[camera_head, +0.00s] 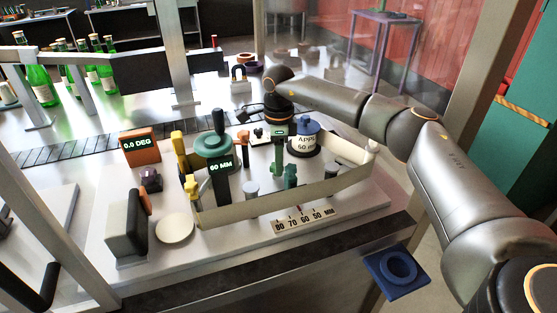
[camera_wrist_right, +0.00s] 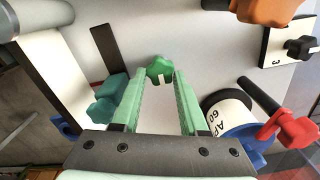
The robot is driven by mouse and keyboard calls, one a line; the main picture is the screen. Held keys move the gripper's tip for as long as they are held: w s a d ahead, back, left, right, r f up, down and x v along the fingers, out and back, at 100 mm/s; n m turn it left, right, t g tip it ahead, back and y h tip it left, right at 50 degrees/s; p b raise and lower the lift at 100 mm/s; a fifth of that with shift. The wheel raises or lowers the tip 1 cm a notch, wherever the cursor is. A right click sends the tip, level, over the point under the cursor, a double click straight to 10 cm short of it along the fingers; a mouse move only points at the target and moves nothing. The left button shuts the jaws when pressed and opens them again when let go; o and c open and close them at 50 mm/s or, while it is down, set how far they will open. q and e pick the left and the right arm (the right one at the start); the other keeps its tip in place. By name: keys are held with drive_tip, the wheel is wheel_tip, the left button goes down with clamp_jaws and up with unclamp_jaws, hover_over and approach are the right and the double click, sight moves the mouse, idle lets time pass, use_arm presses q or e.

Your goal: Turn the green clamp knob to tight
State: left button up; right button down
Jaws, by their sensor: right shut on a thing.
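The green clamp knob (camera_wrist_right: 159,68) shows in the right wrist view, lobed, with a white mark on its near side. It sits between the tips of my right gripper's (camera_wrist_right: 163,78) two pale green fingers, which are shut on it. The knob is hard to make out there among the green parts. My left gripper is not in view.
A cream curved rail (camera_head: 265,202) fronts the fixture, with an orange "0.0 DEG" display (camera_head: 140,146) and a dark "60 MM" display (camera_head: 221,168) nearby. In the wrist view a red knob (camera_wrist_right: 292,127) and a teal block (camera_wrist_right: 108,104) flank the fingers. Green bottles (camera_head: 40,84) stand back left.

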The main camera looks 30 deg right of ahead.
drive_tip(key=shift+r, duration=0.1)
drive_tip(key=m+p, duration=0.1)
drive_tip(key=m, duration=0.2)
drive_tip(key=m+p, duration=0.1)
drive_tip(key=m, duration=0.2)
drive_tip(key=shift+a+m, duration=0.1)
drive_tip(key=shift+m, duration=0.2)
drive_tip(key=m, duration=0.5)
drive_tip(key=shift+a+m, duration=0.1)
drive_tip(key=shift+m, duration=0.2)
drive_tip(key=m, duration=0.5)
drive_tip(key=shift+a+m, duration=0.15)
drive_tip(key=shift+m, duration=0.15)
drive_tip(key=shift+c, duration=2.2)
unclamp_jaws()
